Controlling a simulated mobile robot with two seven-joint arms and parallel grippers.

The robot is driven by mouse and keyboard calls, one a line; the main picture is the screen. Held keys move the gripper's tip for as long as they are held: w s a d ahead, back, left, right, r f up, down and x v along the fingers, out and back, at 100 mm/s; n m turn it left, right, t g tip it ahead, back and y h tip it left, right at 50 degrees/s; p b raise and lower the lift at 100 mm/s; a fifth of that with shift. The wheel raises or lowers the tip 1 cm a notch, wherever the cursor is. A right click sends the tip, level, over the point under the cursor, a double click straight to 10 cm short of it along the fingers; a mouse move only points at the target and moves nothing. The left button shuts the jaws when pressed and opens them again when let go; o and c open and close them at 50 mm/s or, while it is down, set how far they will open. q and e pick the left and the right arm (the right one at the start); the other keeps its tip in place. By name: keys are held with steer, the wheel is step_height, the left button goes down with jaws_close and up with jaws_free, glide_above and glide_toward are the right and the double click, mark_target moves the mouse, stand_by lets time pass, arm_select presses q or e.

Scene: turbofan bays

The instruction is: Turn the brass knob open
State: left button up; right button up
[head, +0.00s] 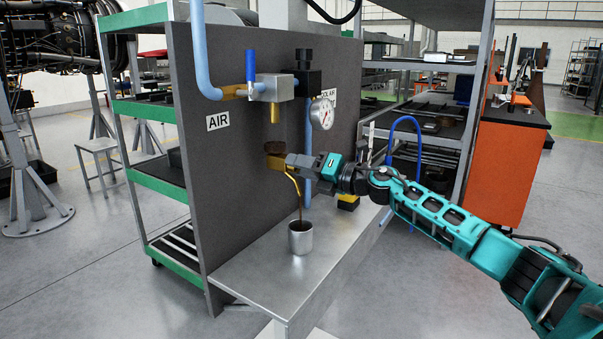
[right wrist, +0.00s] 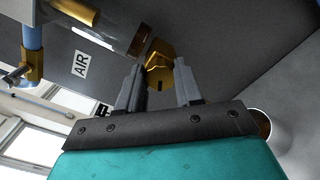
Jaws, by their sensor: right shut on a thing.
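The brass knob (right wrist: 160,68) sits between the two fingers of my right gripper (right wrist: 157,88) in the right wrist view. In the head view its brass (head: 275,163) shows at the panel, just left of my right gripper (head: 291,161), which is shut on it. A dark brown round part (head: 274,147) is just above the knob. A thin brass spout (head: 294,182) curves down below, and a dark stream (head: 301,213) runs from it into a metal cup (head: 300,240). My left gripper is out of view.
The cup stands on a grey metal shelf (head: 255,275). Above the knob are a blue-handled valve (head: 250,68), a grey block (head: 277,87) and a round gauge (head: 322,113). An AIR label (head: 218,121) is on the dark panel. A blue hose (head: 417,130) loops behind my right arm.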

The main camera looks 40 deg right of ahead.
arm_select(q)
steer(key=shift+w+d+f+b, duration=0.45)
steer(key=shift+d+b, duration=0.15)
steer(key=shift+b, duration=0.65)
arm_select(e)
steer(key=n, duration=0.5)
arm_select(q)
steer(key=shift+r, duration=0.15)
arm_select(e)
steer(key=o, duration=1)
steer(key=shift+o, duration=0.2)
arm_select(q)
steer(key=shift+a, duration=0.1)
arm_select(e)
steer(key=shift+s, duration=0.1)
